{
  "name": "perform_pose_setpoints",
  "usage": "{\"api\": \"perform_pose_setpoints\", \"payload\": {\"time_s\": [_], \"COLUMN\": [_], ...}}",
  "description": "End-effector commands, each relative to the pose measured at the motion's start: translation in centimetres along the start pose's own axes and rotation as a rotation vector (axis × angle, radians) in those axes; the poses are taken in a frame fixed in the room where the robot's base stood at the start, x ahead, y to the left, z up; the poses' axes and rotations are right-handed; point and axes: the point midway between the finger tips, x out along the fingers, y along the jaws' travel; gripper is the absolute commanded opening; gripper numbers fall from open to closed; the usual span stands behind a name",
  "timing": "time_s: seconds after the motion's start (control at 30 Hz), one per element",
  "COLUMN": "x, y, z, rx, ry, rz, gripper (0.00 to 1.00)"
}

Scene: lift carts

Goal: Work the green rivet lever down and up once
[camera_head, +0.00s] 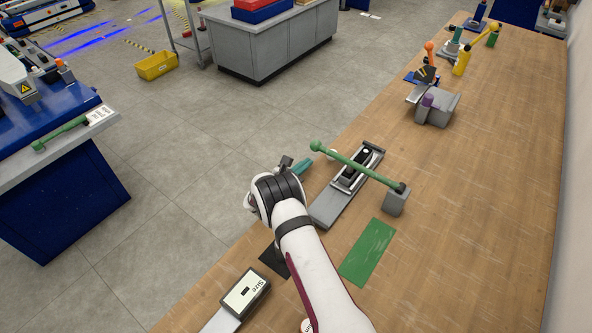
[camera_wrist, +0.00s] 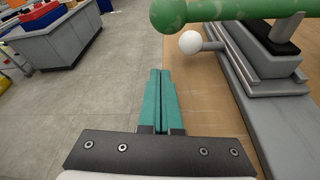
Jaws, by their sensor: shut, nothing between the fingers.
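The green rivet lever (camera_head: 350,163) is a long green bar with a ball at its left end. It runs from a grey pivot block (camera_head: 396,202) on the bench and passes above a grey metal fixture (camera_head: 341,197). In the wrist view, the lever (camera_wrist: 240,10) crosses the top right, its ball end ahead of my fingers. My gripper (camera_head: 302,167) has teal fingers, shut and empty, below and left of the lever's ball in the head view. In the wrist view, the gripper fingertips (camera_wrist: 160,72) are together and apart from the lever.
A white ball knob (camera_wrist: 190,42) sticks out from the fixture just below the lever. A green mat (camera_head: 367,252) and a box labelled Size (camera_head: 245,291) lie on the wooden bench. A grey and purple device (camera_head: 435,105) stands farther back. Open floor lies left of the bench.

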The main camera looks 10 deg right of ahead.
Motion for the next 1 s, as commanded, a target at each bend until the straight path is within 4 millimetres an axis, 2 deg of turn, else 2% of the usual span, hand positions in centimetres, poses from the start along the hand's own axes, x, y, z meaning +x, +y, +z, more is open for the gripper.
{"api": "perform_pose_setpoints", "payload": {"time_s": [0.03, 0.1, 0.3, 0.77, 1.0], "x": [1.0, 0.5, -0.3, -0.6, -1.1], "y": [-0.1, 0.1, 0.0, 0.0, 0.5], "z": [0.0, 1.4, 3.5, 3.9, 5.8], "rx": [0.002, 0.002, 0.001, 0.004, 0.074], "ry": [-0.001, -0.001, 0.0, 0.0, -0.002], "rz": [-0.002, 0.001, 0.0, 0.0, 0.022], "gripper": [0.0, 0.0, 0.0, 0.0, 0.0]}}
